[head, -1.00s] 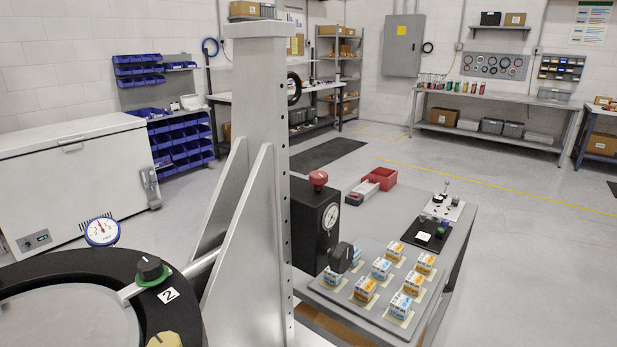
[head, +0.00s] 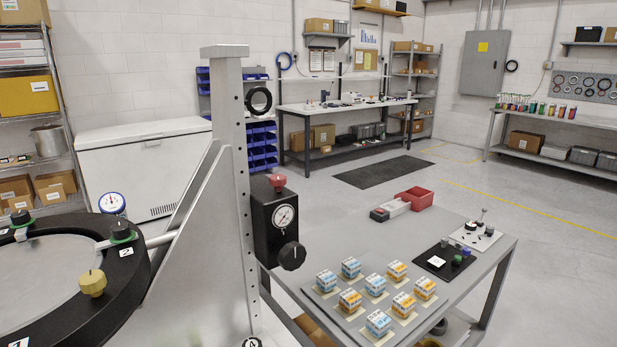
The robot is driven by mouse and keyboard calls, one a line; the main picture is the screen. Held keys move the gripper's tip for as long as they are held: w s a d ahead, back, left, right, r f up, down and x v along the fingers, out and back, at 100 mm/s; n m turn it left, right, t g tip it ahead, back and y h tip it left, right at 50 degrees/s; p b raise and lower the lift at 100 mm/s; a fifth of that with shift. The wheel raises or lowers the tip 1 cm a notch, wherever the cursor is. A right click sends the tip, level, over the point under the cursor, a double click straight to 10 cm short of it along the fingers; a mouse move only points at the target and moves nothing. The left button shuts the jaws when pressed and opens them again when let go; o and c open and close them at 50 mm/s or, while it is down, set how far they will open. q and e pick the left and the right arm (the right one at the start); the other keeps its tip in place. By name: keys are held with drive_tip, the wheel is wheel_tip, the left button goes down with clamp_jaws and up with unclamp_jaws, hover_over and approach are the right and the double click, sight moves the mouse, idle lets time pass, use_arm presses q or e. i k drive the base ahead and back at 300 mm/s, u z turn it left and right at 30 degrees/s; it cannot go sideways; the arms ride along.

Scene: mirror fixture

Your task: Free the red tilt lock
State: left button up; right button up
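A red knob (head: 277,181) stands on top of a black box (head: 268,222) with a round white gauge (head: 284,217) and a black knob (head: 291,256) on its front. The box is mounted on the right side of the tall grey upright (head: 232,130). It is the only red knob I see on the fixture. The fixture's black ring (head: 128,283) lies at the lower left around a pale disc (head: 45,270). Neither of my grippers is in view.
A white chest freezer (head: 140,170) and shelves (head: 30,95) stand at left. Open floor lies beyond the table.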

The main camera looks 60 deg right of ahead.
sight(278, 180)
drive_tip(key=z, duration=1.45)
